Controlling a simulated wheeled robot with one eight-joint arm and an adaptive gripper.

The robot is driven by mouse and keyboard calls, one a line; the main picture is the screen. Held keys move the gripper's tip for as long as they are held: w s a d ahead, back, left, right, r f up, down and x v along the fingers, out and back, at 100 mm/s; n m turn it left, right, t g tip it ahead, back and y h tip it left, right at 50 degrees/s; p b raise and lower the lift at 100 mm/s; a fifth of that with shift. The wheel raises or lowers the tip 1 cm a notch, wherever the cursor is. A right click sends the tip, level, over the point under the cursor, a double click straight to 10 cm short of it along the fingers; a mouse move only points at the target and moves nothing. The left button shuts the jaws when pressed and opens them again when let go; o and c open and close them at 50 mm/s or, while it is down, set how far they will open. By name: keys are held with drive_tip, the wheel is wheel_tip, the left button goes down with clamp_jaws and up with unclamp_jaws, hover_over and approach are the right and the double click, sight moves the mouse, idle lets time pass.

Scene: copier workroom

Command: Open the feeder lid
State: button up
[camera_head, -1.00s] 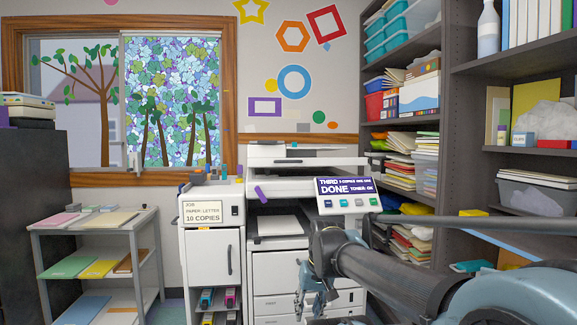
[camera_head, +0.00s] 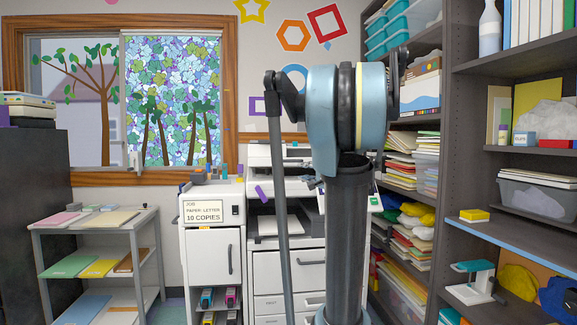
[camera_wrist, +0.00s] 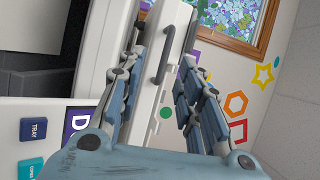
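The white copier stands against the back wall in the head view. Its feeder lid (camera_head: 262,150) is the top unit, with its right part hidden behind my arm. In the wrist view, turned on its side, the white feeder (camera_wrist: 150,95) shows with a dark bar handle (camera_wrist: 167,55). My gripper (camera_wrist: 165,62) is open, its two jointed fingers spread on either side of the handle in the picture. I see no clear contact, and the depth gap cannot be told. In the head view my arm mostly hides the gripper. The lid looks down.
The control panel shows in the wrist view with a blue TRAY button (camera_wrist: 33,129), close to my gripper. A white cabinet (camera_head: 213,255) stands left of the copier. Loaded dark shelves (camera_head: 470,130) stand at the right. A low grey rack (camera_head: 95,230) is at left.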

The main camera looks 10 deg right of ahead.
sight(290, 161)
drive_tip(key=shift+m+t, duration=0.4)
drive_tip(key=shift+m, duration=0.1)
drive_tip(key=x, duration=0.6)
drive_tip(key=d+x, duration=0.1)
drive_tip(key=x, duration=0.5)
drive_tip(key=w+d+r+x, duration=0.1)
drive_tip(key=x, duration=0.4)
drive_tip(key=shift+w, duration=0.4)
drive_tip(key=shift+c, duration=0.5)
clamp_jaws()
